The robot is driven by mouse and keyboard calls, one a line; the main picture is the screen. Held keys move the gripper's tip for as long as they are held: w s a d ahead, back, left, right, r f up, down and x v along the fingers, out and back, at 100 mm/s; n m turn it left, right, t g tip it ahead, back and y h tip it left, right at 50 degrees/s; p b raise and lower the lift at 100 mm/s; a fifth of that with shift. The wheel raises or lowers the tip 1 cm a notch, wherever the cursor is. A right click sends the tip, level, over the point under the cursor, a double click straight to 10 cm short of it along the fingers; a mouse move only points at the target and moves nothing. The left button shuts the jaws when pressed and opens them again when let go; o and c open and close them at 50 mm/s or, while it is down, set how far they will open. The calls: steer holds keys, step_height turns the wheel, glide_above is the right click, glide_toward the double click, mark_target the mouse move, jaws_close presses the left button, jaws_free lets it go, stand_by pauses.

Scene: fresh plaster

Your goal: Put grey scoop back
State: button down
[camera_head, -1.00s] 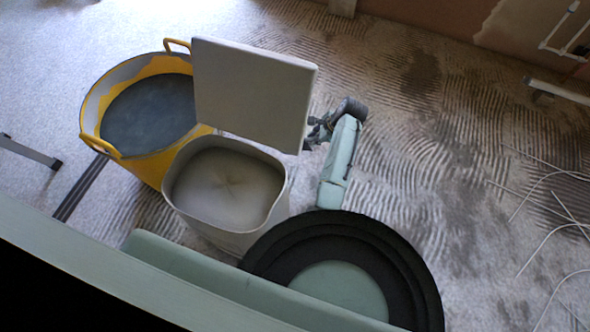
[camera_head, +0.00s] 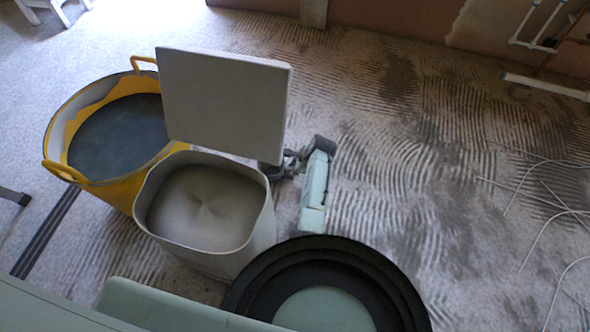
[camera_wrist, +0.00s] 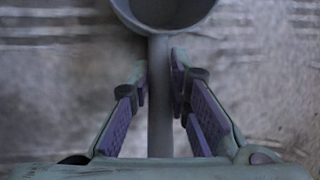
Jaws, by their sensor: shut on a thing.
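The grey scoop (camera_wrist: 160,12) is in the wrist view, its round cup at the top edge and its straight handle (camera_wrist: 160,110) running down between the fingers. My gripper (camera_wrist: 159,78) is shut on the handle. In the head view the scoop (camera_head: 271,171) is a small dark grey shape, partly hidden, beside the right rim of the pale grey bin (camera_head: 262,235). My gripper (camera_head: 291,163) is just right of it. The bin's flat grey lid (camera_head: 225,100) stands up open at its back.
A yellow tub (camera_head: 125,190) with dark grey contents stands left of the bin, close to it. Thin pale cables (camera_head: 545,215) lie on the floor at right. White pipes (camera_head: 535,30) are at the far wall. The streaked floor right of my arm is mostly clear.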

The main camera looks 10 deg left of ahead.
steer(key=c, duration=1.5)
jaws_free()
steer(key=shift+r, duration=0.1)
steer(key=shift+p+v, duration=6.05)
steer(key=shift+p, duration=0.55)
